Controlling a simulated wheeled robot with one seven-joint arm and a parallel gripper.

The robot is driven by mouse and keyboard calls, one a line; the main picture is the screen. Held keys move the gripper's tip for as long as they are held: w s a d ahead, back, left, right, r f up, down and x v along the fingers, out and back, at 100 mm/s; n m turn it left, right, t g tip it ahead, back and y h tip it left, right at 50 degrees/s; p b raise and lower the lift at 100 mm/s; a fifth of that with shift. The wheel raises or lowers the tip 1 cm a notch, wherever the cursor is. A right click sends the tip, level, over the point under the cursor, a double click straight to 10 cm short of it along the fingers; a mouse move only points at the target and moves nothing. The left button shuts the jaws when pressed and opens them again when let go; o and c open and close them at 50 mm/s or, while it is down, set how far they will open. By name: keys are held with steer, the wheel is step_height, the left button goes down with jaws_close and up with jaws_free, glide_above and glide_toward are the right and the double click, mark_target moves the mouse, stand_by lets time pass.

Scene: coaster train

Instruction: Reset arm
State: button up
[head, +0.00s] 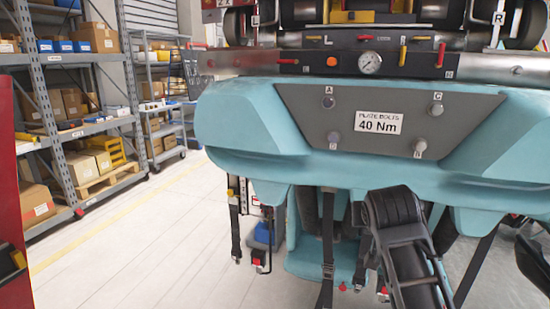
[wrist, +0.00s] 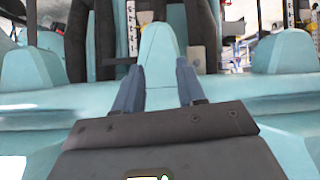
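My gripper (wrist: 160,66) shows in the wrist view, with two blue-grey fingers apart and nothing held between them. A teal seat part of the coaster car (wrist: 161,40) lies beyond the gap; I cannot tell the distance. In the head view the teal car (head: 235,118) fills the middle and right. Its grey plate (head: 300,98) bears a white label (head: 380,122) reading "PLATE BOLTS 40 Nm" and bolts near the corners, including one by A (head: 328,103) and one by C (head: 437,109). I cannot make out my gripper in the head view.
Grey shelving (head: 45,105) with cardboard boxes stands at the left. A red cabinet edge (head: 12,220) is at the near left. A round gauge (head: 370,62) sits above the plate. Black straps (head: 327,240) hang below the car. The pale floor (head: 140,250) at left is clear.

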steer(key=s+f+n+y, duration=0.1)
steer(key=s+f, duration=1.2)
steer(key=f, duration=0.1)
steer(key=s+f+t+y, duration=0.1)
steer(key=s+f, duration=0.2)
steer(key=s, duration=0.5)
steer(key=s+f+t, duration=0.1)
steer(key=s+f, duration=0.1)
steer(key=s, duration=0.7)
steer(key=s+r, duration=0.4)
steer(key=s, duration=0.5)
steer(key=s+r+t, duration=0.1)
steer(key=s+r, duration=0.3)
steer(key=s, duration=0.5)
steer(key=s+r+t, duration=0.1)
steer(key=s+r, duration=0.4)
steer(key=s, duration=0.4)
steer(key=shift+s+a+n+y, duration=0.2)
steer(key=shift+s+n+y, duration=0.1)
steer(key=shift+n+y, duration=0.1)
